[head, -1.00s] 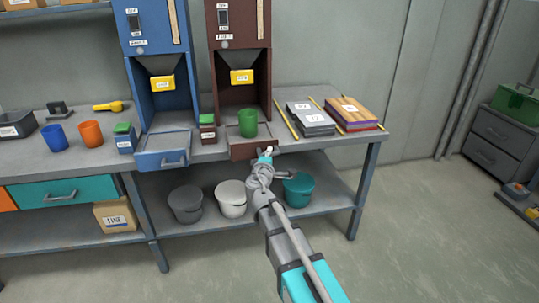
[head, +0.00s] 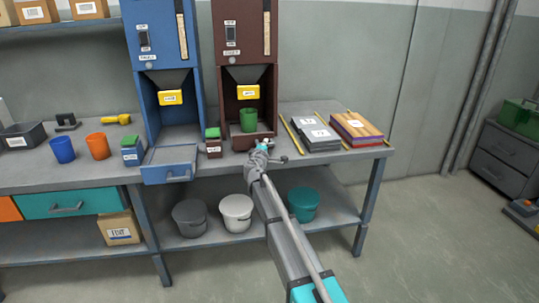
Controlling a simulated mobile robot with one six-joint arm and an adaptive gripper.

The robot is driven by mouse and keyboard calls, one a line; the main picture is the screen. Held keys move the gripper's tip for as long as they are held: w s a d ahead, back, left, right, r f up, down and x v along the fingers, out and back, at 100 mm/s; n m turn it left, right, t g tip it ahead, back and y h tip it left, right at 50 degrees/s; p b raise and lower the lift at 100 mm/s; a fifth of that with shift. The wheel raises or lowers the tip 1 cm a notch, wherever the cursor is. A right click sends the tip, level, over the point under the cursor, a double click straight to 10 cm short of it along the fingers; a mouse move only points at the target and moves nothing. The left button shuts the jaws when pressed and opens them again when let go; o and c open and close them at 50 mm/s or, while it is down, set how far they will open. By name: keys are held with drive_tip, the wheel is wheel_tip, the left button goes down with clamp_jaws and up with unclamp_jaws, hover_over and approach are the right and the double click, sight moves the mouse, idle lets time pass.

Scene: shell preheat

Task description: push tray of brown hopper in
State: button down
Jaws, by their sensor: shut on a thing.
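The brown hopper (head: 233,100) stands at the back of the bench, right of a blue hopper (head: 160,70). Its brown tray (head: 238,144) sits in the base of the hopper, with only a low front edge showing. A green cup (head: 249,119) stands upright inside the hopper's opening, under the yellow spout piece (head: 248,92). My gripper (head: 263,145) is at the front of the tray. It is shut on the tray's front, probably its handle, though the arm hides the exact contact.
The blue hopper's tray (head: 168,167) is pulled out over the bench edge. A small brown box with a green top (head: 213,141) stands left of the brown tray. Grey slabs (head: 314,133) and pencils lie to the right. Buckets (head: 236,212) stand on the lower shelf.

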drive_tip(key=w, duration=0.2)
drive_tip(key=w+a, duration=0.1)
drive_tip(key=w, duration=0.1)
drive_tip(key=shift+w+a, duration=0.15)
drive_tip(key=shift+w, duration=0.2)
drive_tip(key=c, duration=0.6)
unclamp_jaws()
drive_tip(key=shift+c, duration=0.2)
drive_tip(key=shift+s, duration=0.1)
drive_tip(key=s+a, duration=0.1)
drive_tip(key=s, duration=1)
drive_tip(key=shift+s+a, duration=0.2)
drive_tip(key=shift+s, duration=0.2)
